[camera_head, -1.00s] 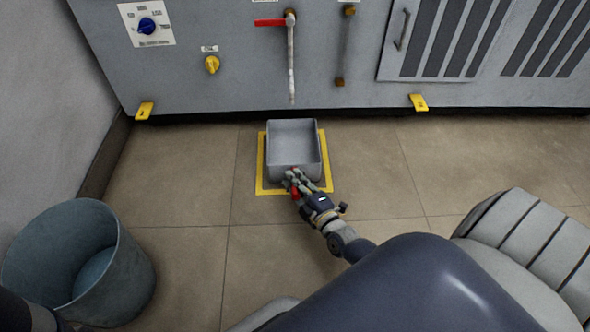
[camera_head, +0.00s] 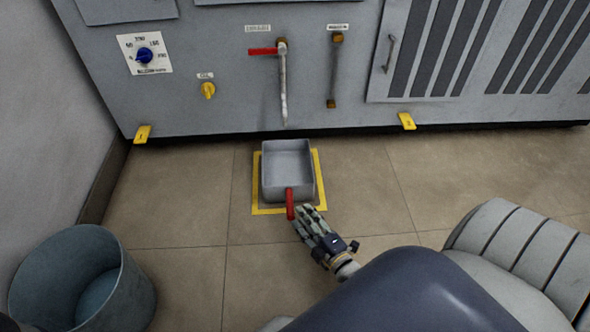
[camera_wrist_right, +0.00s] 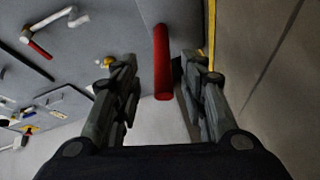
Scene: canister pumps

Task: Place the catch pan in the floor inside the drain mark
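The grey catch pan (camera_head: 287,165) is on the floor at the foot of the machine, with its red handle (camera_head: 290,204) facing me. The yellow outline of the drain mark (camera_head: 321,180) shows along the pan's left, right and near sides; the pan hides most of the far side. My right gripper (camera_head: 306,213) is just right of the handle's near end. In the right wrist view, its fingers (camera_wrist_right: 160,97) are spread, with the red handle (camera_wrist_right: 162,62) between them and gaps to both. My left gripper is not in view.
The grey machine front with a red-levered tap (camera_head: 282,85) stands behind the pan. Yellow tabs (camera_head: 142,134) mark its base. A blue-grey bucket (camera_head: 82,280) stands at lower left beside the wall. The tiled floor between bucket and pan is clear.

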